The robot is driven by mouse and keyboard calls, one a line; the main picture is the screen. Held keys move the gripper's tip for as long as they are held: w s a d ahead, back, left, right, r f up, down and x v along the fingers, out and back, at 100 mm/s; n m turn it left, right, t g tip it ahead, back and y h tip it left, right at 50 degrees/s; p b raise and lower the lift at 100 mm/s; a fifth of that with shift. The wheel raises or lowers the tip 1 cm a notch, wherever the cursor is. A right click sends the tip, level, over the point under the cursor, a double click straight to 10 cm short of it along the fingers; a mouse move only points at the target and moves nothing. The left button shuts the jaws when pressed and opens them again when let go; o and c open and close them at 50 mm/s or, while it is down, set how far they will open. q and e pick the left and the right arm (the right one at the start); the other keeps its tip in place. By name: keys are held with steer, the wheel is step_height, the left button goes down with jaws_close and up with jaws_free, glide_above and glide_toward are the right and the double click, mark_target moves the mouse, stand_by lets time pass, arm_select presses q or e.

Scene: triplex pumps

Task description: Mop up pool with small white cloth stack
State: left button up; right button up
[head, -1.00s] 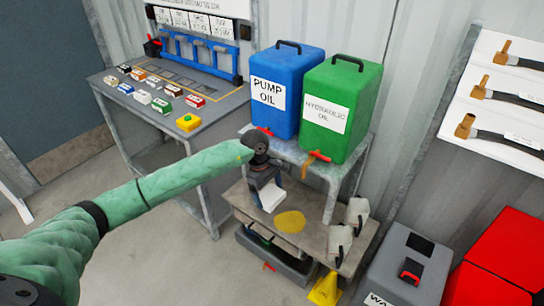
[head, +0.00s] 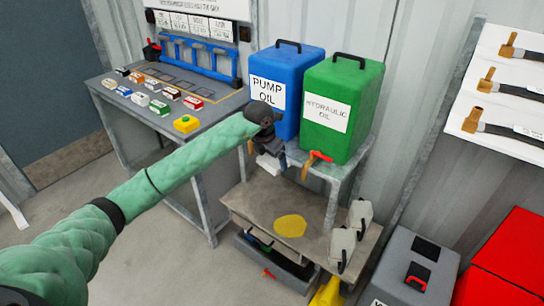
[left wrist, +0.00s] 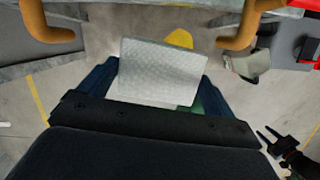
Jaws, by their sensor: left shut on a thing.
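The small white cloth stack (left wrist: 160,72) is held between the dark fingers of my left gripper (left wrist: 158,88) in the left wrist view. In the head view the stack (head: 268,165) shows as a small white patch under my left gripper (head: 270,154), which is shut on it. The yellow pool (head: 291,226) lies flat on the low bench (head: 255,208). The gripper is up and to the left of it in the picture, clear of the bench top. Part of the pool (left wrist: 180,38) shows past the stack in the left wrist view.
A blue pump oil can (head: 284,75) and a green hydraulic oil can (head: 342,108) stand on a shelf beside my gripper, their spouts overhanging the bench. Pale containers (head: 342,245) stand at the bench's right end. A grey bin (head: 408,272) stands to the right.

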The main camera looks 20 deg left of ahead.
arm_select(q)
steer(key=shift+w+a+r+n, duration=0.15)
steer(key=shift+w+r+n, duration=0.35)
steer(key=shift+n, duration=0.4)
steer(key=shift+f+y+b, duration=0.3)
steer(key=shift+f+b, duration=0.1)
steer(key=shift+f, duration=0.25)
step_height(320, 180, down, 2)
steer(key=shift+b, duration=0.3)
arm_select(e)
step_height(320, 180, up, 4)
steer(key=s, duration=0.2)
arm_select(q)
step_height(320, 180, down, 7)
steer(key=b, duration=0.2)
arm_select(e)
steer(key=shift+t+y, duration=0.6)
steer(key=w+a+f, duration=0.2)
steer(key=a+f, duration=0.1)
steer(key=shift+a+f, duration=0.15)
steer(key=shift+f, duration=0.15)
